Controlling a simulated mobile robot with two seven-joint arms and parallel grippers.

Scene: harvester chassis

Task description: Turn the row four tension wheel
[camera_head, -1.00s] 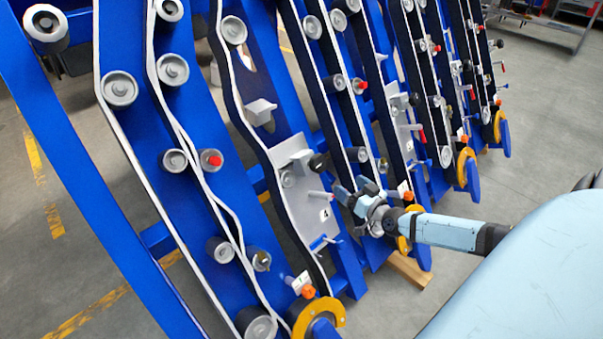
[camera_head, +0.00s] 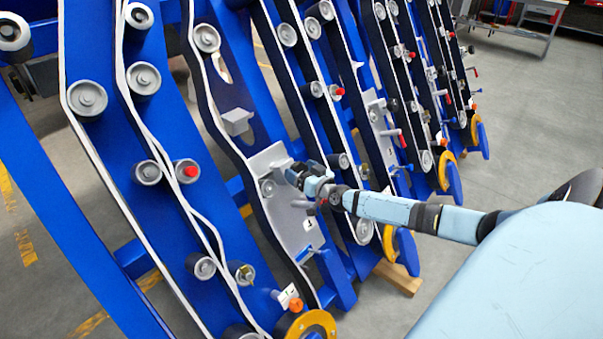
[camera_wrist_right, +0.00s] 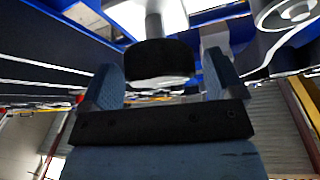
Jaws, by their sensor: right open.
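The row four grey plate (camera_head: 290,212) with a small number label is on a blue upright in the head view. My right gripper (camera_head: 297,174) is at the upper right edge of this plate. In the right wrist view a black round knob (camera_wrist_right: 162,62) on a grey shaft, which looks like the tension wheel, sits between the two blue fingers of my right gripper (camera_wrist_right: 163,75). The fingers are open, one on each side, with gaps visible. In the head view my gripper hides the knob. My left gripper is not in view.
Blue uprights with belts and rollers (camera_head: 143,79) stand in rows. A grey bracket (camera_head: 237,121) juts out above the plate. An orange knob (camera_head: 296,305) and yellow ring (camera_head: 318,322) are below. Floor is clear at right.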

